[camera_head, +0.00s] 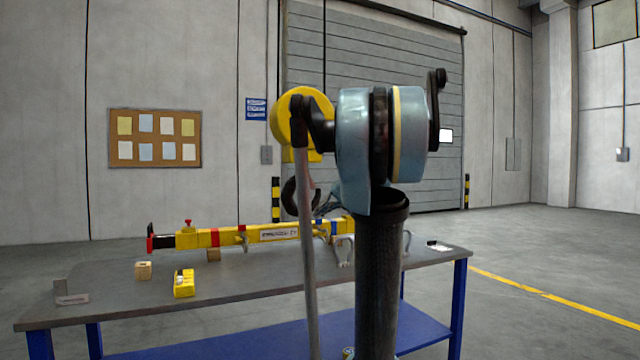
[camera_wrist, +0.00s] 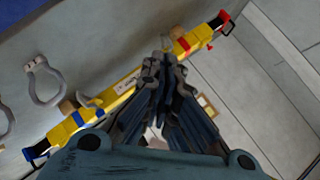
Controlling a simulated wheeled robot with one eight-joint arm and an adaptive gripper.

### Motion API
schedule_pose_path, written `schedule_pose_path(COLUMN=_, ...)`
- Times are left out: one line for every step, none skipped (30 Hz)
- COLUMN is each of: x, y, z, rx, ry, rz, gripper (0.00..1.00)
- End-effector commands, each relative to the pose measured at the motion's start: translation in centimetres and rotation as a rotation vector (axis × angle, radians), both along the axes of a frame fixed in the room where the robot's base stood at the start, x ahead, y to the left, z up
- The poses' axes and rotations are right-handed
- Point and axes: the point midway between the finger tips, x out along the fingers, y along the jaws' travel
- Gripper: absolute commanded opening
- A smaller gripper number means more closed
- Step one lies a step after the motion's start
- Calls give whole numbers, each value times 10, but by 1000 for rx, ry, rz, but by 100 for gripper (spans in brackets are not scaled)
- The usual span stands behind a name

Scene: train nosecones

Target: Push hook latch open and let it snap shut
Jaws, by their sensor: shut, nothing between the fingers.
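A yellow lifting beam (camera_head: 275,234) with red and blue bands lies along the table; it crosses the wrist view diagonally (camera_wrist: 108,94). One metal hook (camera_head: 243,238) hangs on it between the red band and the white label. A second grey hook (camera_wrist: 85,99) shows farther along, towards the blue end. My gripper (camera_wrist: 160,62) is shut and empty, its tips overlapping the beam between label and red band in the wrist view. Whether it touches a hook or latch cannot be told. In the head view my arm hides the gripper. The latch itself is too small to make out.
Shackles (camera_wrist: 45,82) lie near the beam. Floor is open at right.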

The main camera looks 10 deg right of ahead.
Motion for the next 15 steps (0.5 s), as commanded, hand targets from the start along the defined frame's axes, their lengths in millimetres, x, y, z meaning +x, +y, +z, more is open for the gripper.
schedule_pose_path(x=21, y=-13, z=17, rx=34, ry=-26, rz=-20, gripper=0)
schedule_pose_path(x=32, y=-19, z=27, rx=54, ry=-43, rz=-29, gripper=0)
schedule_pose_path(x=47, y=-28, z=40, rx=83, ry=-66, rz=-44, gripper=0)
schedule_pose_path(x=58, y=-36, z=49, rx=102, ry=-83, rz=-55, gripper=0)
schedule_pose_path(x=68, y=-43, z=59, rx=122, ry=-100, rz=-66, gripper=0)
schedule_pose_path(x=82, y=-54, z=71, rx=148, ry=-123, rz=-81, gripper=0)
schedule_pose_path(x=92, y=-62, z=79, rx=167, ry=-140, rz=-91, gripper=0)
schedule_pose_path(x=101, y=-69, z=87, rx=184, ry=-155, rz=-101, gripper=0)
schedule_pose_path(x=111, y=-80, z=97, rx=206, ry=-176, rz=-114, gripper=0)
schedule_pose_path(x=119, y=-87, z=103, rx=220, ry=-189, rz=-123, gripper=0)
schedule_pose_path(x=126, y=-94, z=110, rx=235, ry=-203, rz=-132, gripper=0)
schedule_pose_path(x=133, y=-102, z=117, rx=251, ry=-218, rz=-142, gripper=0)
schedule_pose_path(x=138, y=-107, z=121, rx=260, ry=-227, rz=-149, gripper=0)
schedule_pose_path(x=142, y=-112, z=125, rx=269, ry=-237, rz=-155, gripper=0)
schedule_pose_path(x=147, y=-117, z=129, rx=278, ry=-246, rz=-160, gripper=0)
